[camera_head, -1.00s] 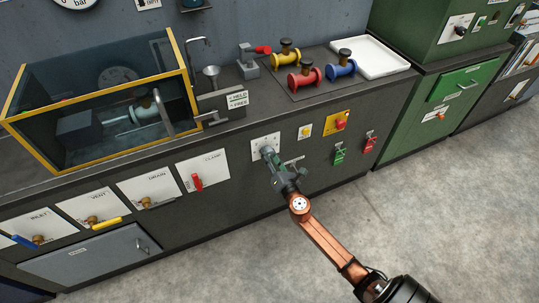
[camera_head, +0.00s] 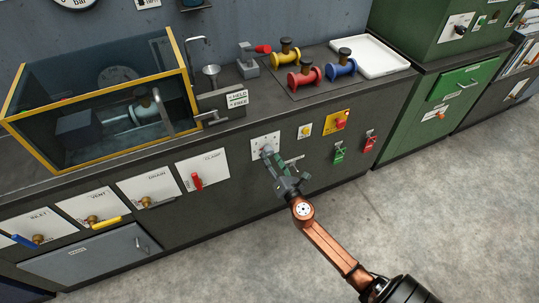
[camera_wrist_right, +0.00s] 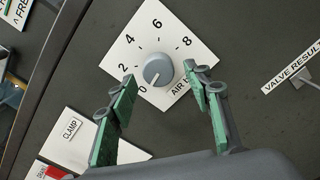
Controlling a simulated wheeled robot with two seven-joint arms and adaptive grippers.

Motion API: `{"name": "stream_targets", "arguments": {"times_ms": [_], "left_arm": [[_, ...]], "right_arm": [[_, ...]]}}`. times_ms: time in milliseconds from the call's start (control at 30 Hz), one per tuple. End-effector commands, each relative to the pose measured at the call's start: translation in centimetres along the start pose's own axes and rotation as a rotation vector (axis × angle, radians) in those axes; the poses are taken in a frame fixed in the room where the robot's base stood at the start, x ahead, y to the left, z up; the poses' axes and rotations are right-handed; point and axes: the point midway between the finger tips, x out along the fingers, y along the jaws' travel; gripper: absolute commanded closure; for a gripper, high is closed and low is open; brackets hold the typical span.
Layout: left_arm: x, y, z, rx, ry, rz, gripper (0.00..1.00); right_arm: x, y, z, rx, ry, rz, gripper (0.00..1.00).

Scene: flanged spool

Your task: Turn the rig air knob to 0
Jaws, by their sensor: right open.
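The grey air knob (camera_wrist_right: 158,70) sits on a white square plate (camera_wrist_right: 128,52) numbered 0 to 8. Its pale pointer mark points down-left, toward the 0. In the head view the knob (camera_head: 267,150) shows on the dark cabinet front. My right gripper (camera_head: 279,168) is open just in front of the knob. In the right wrist view its green-padded fingers stand to the left and right of the knob, apart from it, with nothing between the pads. My left gripper is not in view.
A red clamp lever (camera_head: 196,181) is left of the knob plate. A valve-result label (camera_wrist_right: 291,67) is beside the knob. The floor in front is clear.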

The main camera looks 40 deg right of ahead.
Motion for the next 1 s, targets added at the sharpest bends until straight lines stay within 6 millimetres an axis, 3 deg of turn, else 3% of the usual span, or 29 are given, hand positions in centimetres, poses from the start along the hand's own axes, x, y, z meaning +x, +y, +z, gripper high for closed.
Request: {"name": "stream_targets", "arguments": {"times_ms": [200, 400, 600, 1000], "left_arm": [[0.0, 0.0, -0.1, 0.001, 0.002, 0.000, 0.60], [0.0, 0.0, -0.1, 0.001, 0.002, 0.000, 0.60], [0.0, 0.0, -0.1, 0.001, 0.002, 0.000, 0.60], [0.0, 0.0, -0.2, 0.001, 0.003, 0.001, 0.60]], "right_arm": [[-4.8, -0.1, -0.1, 0.000, 0.002, -0.001, 0.55], [-8.1, -0.1, -0.1, -0.001, 0.002, -0.002, 0.55], [-9.5, -0.1, -0.1, -0.001, 0.001, 0.000, 0.55], [-9.5, 0.0, -0.1, -0.001, 0.001, 0.000, 0.55]]}}
